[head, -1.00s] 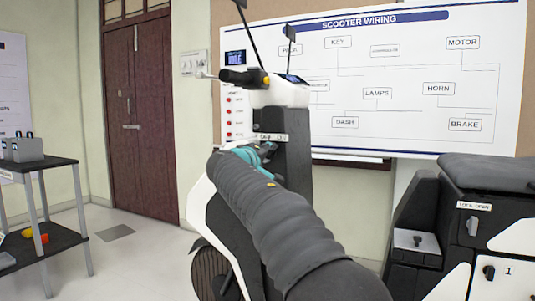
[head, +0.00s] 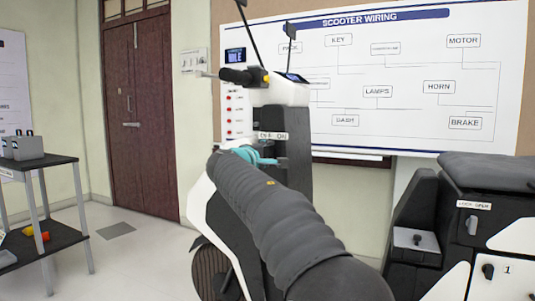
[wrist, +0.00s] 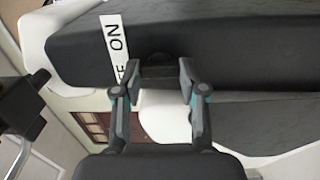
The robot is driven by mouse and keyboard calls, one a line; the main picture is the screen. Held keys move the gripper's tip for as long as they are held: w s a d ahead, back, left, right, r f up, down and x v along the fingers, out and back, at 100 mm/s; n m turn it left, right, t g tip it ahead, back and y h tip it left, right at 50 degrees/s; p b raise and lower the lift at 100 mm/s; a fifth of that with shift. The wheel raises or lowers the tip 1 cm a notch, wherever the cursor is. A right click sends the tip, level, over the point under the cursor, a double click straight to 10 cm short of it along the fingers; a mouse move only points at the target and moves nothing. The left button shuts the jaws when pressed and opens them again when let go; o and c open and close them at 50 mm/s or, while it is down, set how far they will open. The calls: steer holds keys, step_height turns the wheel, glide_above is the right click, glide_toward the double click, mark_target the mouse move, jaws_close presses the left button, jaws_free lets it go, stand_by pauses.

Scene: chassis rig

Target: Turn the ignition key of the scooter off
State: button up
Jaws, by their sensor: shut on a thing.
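The scooter's dark front column (head: 295,170) stands upright in the middle of the head view, with a white OFF/ON label (head: 273,136) on it. My gripper (wrist: 158,75) is at the column just below this label. In the wrist view its two fingers are on either side of a dark key head (wrist: 158,70) and shut on it. The key's angle is hard to make out against the dark panel. The label (wrist: 115,50) is left of the fingers there, with ON readable. In the head view my gripper (head: 262,160) shows teal joints, and my arm hides the key.
The scooter's handlebar grip (head: 243,76) and mirror stalk rise above my gripper. The seat unit (head: 490,172) with its own lock stands at the right. A shelf cart (head: 45,162) is at the left. A wiring poster (head: 400,60) hangs behind.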

steer(key=o, duration=1.1)
steer(key=shift+o, duration=0.2)
steer(key=v, duration=1.2)
